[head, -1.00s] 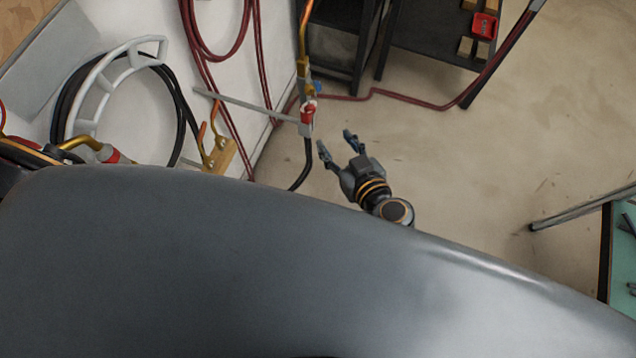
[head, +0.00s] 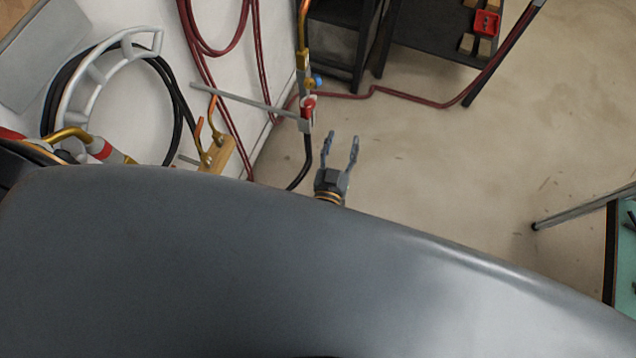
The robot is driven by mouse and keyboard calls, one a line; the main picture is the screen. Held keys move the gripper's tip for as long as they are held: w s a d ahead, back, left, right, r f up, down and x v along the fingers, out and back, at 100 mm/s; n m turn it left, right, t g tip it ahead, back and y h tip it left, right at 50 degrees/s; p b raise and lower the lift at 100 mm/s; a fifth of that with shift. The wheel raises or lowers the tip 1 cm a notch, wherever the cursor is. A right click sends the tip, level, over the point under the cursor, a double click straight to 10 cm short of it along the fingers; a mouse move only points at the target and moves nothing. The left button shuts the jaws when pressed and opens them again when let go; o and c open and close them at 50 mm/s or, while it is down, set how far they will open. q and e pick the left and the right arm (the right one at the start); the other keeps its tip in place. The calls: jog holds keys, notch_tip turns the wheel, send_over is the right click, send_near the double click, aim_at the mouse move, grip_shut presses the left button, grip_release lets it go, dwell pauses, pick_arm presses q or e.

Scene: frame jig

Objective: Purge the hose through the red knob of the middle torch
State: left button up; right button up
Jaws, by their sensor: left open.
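A brass torch (head: 303,62) hangs upright on a grey bar bracket (head: 245,102) that comes out from the white wall. A blue knob (head: 317,82) and a red knob (head: 309,102) show on it, and a black hose (head: 303,168) runs down from its lower end. My left gripper (head: 342,138) is open and empty, fingers pointing up in the picture, to the right of and below the red knob and apart from it. Another torch (head: 82,138) with a red band is partly hidden at the left. I cannot tell from the picture which torch is the middle one. My right gripper is not in view.
A white rack (head: 78,85) with coiled black hose is on the wall. Dark red hoses (head: 212,45) hang there too. A dark shelf (head: 430,38) stands behind. Open floor lies to the right.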

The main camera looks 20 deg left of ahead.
pick_arm(q)
jog(key=s+a+f+m+g+h, duration=0.1)
jog(key=s+f+g, duration=0.1)
jog(key=f, duration=0.4)
jog(key=s+f+m+g+h, duration=0.1)
jog(key=s+f+g, duration=0.1)
jog(key=s+f, duration=0.3)
jog(key=s+a+f+m+g+h+b, duration=0.1)
jog(key=s+f+m+g+h, duration=0.1)
jog(key=f, duration=0.6)
jog(key=shift+s+a+f+g, duration=0.3)
jog(key=shift+s+f, duration=0.1)
jog(key=shift+s, duration=0.4)
dwell(0.7)
